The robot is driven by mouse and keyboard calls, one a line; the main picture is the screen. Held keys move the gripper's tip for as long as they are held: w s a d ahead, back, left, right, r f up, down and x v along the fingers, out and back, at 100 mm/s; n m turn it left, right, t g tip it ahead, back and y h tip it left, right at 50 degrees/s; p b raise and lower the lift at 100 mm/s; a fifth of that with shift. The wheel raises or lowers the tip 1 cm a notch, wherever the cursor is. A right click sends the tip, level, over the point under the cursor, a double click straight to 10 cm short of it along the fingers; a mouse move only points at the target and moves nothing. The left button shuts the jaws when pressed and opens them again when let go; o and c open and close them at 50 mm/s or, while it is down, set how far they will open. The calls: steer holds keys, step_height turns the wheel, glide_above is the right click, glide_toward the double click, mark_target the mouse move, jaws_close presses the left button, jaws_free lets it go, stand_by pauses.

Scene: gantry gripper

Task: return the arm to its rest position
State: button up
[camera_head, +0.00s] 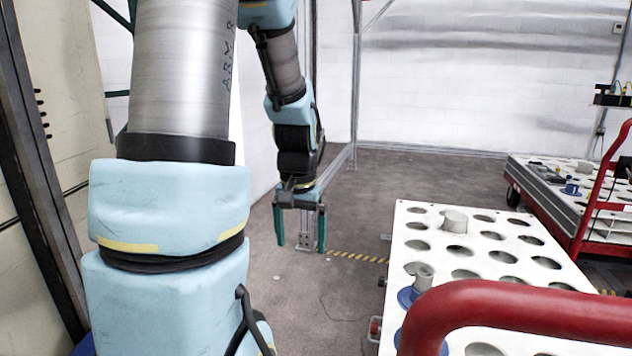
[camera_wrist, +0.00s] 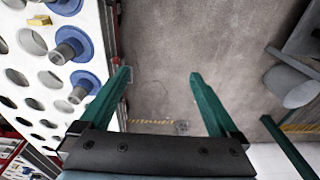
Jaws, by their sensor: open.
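My gripper (camera_head: 301,228) hangs from my blue and grey arm in the head view, pointing down over bare floor to the left of a white board with holes. Its two green fingers are apart with nothing between them. The wrist view also shows my gripper (camera_wrist: 160,78) open and empty, with the floor beyond its fingers. The white board (camera_head: 426,228) lies to the right, apart from the fingers in the head view. In the wrist view the board (camera_wrist: 103,50) fills the left side.
A grey cylinder (camera_head: 455,221) and a blue-flanged grey part (camera_head: 409,297) sit on the board. A red rail (camera_head: 520,308) crosses the front right. A second cart (camera_head: 545,200) stands at the far right. The grey floor (camera_head: 350,290) between my arm and the board is clear.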

steer(key=s+a+n, duration=0.2)
steer(key=s+a, duration=0.2)
steer(key=s, duration=0.3)
step_height(320, 180, up, 20)
steer(key=p, duration=2)
steer(key=shift+d+t+p, duration=0.25)
steer(key=shift+t+p, duration=0.05)
steer(key=shift+p, duration=0.05)
